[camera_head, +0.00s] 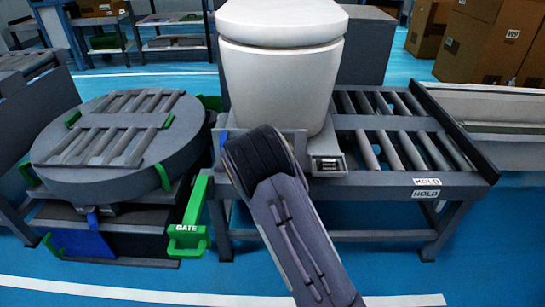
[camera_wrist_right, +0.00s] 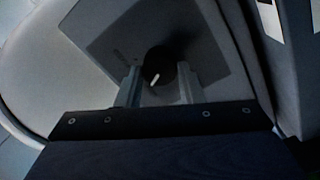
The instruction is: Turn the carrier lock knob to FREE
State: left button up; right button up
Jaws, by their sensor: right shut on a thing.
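The carrier lock knob (camera_wrist_right: 160,68) is dark and round with a white pointer mark, which is tilted in the right wrist view. It sits on a grey plate (camera_wrist_right: 110,35) with small lettering too blurred to read. My right gripper (camera_wrist_right: 159,85) has one finger on each side of the knob and is shut on it. In the head view my right arm reaches up to the carrier (camera_head: 300,147) under a white toilet (camera_head: 280,75); the arm hides the knob and the gripper there. My left gripper is not in view.
A round turntable with rollers (camera_head: 62,150) stands at left, with a green GATE handle (camera_head: 187,238) beside it. A roller conveyor (camera_head: 437,180) marked HOLD runs to the right. A small box with a display (camera_head: 327,166) is on the carrier's front. Cardboard boxes (camera_head: 485,45) stand behind.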

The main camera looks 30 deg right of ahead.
jog(key=shift+n+p, duration=0.35)
jog(key=shift+n, duration=1.35)
jog(key=o, duration=1)
jog(key=p+v, duration=0.1)
jog(key=v, duration=0.6)
jog(key=shift+s, duration=0.4)
jog(key=shift+a+f, duration=0.1)
jog(key=shift+f, duration=0.05)
